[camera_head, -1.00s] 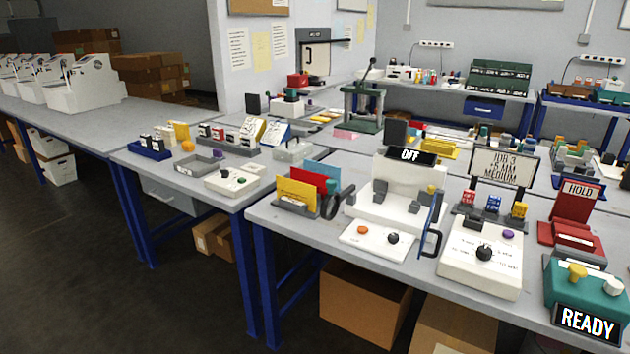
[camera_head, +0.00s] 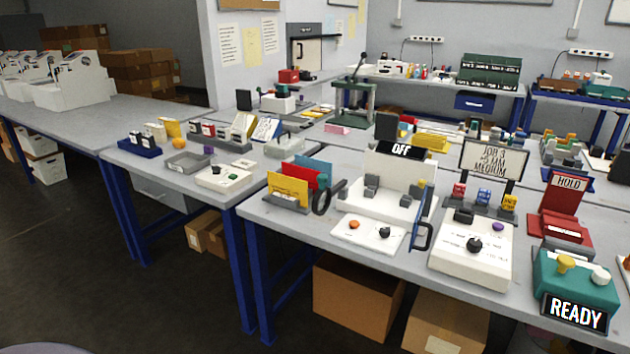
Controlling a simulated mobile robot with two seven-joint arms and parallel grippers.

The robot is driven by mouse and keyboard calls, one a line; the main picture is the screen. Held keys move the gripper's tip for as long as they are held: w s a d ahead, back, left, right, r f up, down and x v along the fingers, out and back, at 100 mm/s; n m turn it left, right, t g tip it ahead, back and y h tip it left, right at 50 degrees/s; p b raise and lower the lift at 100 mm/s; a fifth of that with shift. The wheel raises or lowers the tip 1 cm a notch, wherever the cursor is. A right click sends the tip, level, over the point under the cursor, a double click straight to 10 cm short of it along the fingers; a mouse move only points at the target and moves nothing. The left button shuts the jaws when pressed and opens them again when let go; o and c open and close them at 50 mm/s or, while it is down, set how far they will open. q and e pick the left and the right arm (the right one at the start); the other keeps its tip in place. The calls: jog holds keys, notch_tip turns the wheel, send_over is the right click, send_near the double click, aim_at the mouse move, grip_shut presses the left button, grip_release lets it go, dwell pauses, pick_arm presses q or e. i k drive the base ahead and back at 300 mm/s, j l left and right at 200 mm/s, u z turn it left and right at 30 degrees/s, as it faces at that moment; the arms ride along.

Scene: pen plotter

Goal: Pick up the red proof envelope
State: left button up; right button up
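The red proof envelope (camera_head: 308,173) stands upright in a grey rack (camera_head: 288,203) near the left end of the front table. It sits between a yellow envelope (camera_head: 287,190) in front and a blue envelope (camera_head: 318,168) behind. The yellow one hides part of its lower left side. Neither of my grippers is in view, and nothing touches the envelopes.
The white plotter with the OFF sign (camera_head: 398,152) and a dark ring-shaped item (camera_head: 323,200) stand right of the rack. A side table (camera_head: 165,186) with trays stands left, across a narrow gap. Cardboard boxes (camera_head: 355,293) lie under the front table. Open floor (camera_head: 80,270) is at lower left.

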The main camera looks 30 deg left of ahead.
aim_at(308, 175)
jog(key=j+z, duration=0.25)
jog(key=z, duration=0.15)
jog(key=j+z, duration=0.25)
jog(key=z, duration=0.15)
jog(key=k+j+z, duration=0.1)
jog(key=j+z, duration=0.25)
jog(key=j, duration=0.4)
jog(key=k+j, duration=0.1)
jog(key=j, duration=0.3)
jog(key=k+j+z, duration=0.1)
jog(key=j, duration=0.3)
jog(key=k+j+z, duration=0.1)
jog(key=j, duration=0.3)
jog(key=k+j, duration=0.1)
jog(key=j, duration=0.3)
jog(key=k+j+z, duration=0.1)
jog(key=j, duration=0.3)
jog(key=k+j, duration=0.15)
jog(key=j, duration=0.2)
jog(key=z, duration=0.05)
